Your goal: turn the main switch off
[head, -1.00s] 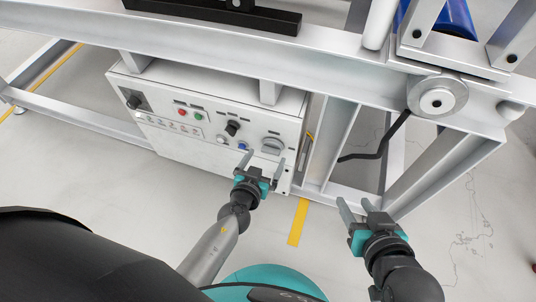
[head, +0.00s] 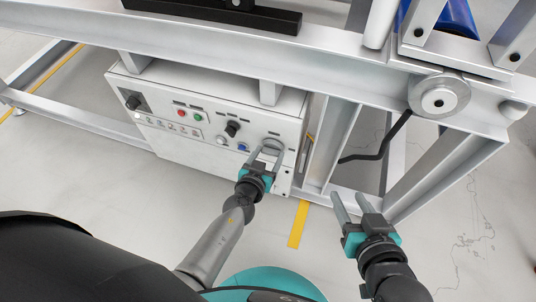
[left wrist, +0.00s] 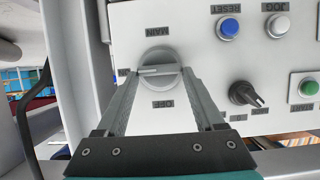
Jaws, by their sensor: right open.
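The main switch (head: 273,143) is a grey round knob with a raised bar, at the right end of the white control box. In the left wrist view the main switch (left wrist: 158,68) has its bar lying level, across the line between the upside-down MAIN and OFF labels. My left gripper (head: 267,153) is at the box front, its open fingers on either side of the knob. The left wrist view also shows the left gripper (left wrist: 159,76); I cannot tell whether the fingertips touch the knob. My right gripper (head: 347,195) is open and empty, right of the box.
The control box (head: 170,150) also carries a blue button (left wrist: 228,28), a white button (left wrist: 278,25), a black selector (left wrist: 243,94) and a green button (left wrist: 308,86). A metal frame (head: 340,150) stands beside and above the box. The floor in front is clear.

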